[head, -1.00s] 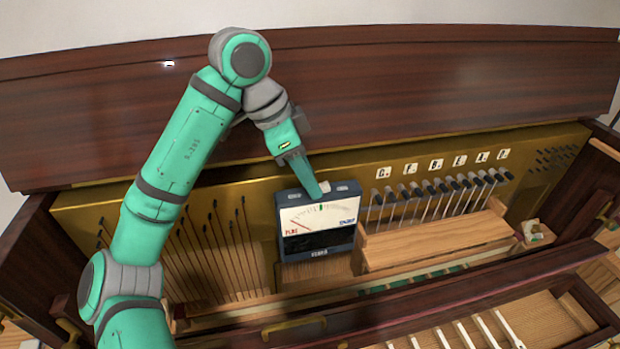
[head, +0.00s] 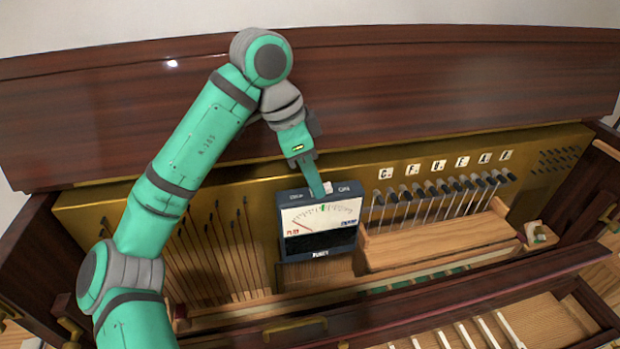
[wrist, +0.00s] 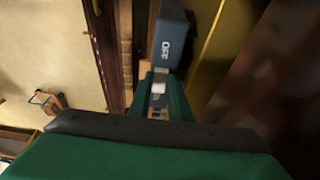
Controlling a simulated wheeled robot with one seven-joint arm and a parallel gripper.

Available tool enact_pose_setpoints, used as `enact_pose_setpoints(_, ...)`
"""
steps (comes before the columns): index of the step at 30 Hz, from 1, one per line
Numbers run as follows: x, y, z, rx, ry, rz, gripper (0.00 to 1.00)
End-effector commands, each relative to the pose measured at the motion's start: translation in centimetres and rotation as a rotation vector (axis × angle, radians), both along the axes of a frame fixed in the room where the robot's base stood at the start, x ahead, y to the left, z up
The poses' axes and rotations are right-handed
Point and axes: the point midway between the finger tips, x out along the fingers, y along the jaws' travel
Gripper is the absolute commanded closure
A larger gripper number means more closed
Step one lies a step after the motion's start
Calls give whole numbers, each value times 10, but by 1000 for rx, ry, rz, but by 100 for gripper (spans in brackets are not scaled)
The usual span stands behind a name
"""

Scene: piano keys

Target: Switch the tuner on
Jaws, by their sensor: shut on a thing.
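The tuner (head: 320,243) is a dark blue box with a white dial face, standing upright against the brass panel above the wooden piano parts. A small white switch (head: 328,187) is on its top, between two small labels. My gripper (head: 322,193) reaches down from above and is shut on the switch. In the wrist view, the white switch (wrist: 158,88) sits between the green fingers of my gripper (wrist: 158,95). The tuner's top (wrist: 169,38) shows there with the word OFF. The fingers partly hide the switch, and I cannot tell its setting.
Dark-tipped rods (head: 440,190) and a wooden block (head: 430,244) stand right of the tuner. Thin hammer rods (head: 225,250) are on the left. The dark wooden lid (head: 440,90) rises behind. White keys (head: 480,332) lie at the lower right.

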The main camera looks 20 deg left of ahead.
Motion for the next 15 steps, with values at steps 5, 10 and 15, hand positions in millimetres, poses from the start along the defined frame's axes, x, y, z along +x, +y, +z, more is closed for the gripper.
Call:
enact_pose_setpoints(5,3,-2,3,86,50,3,100)
enact_pose_setpoints(10,5,-4,4,159,100,5,100)
enact_pose_setpoints(15,5,-5,4,218,140,6,100)
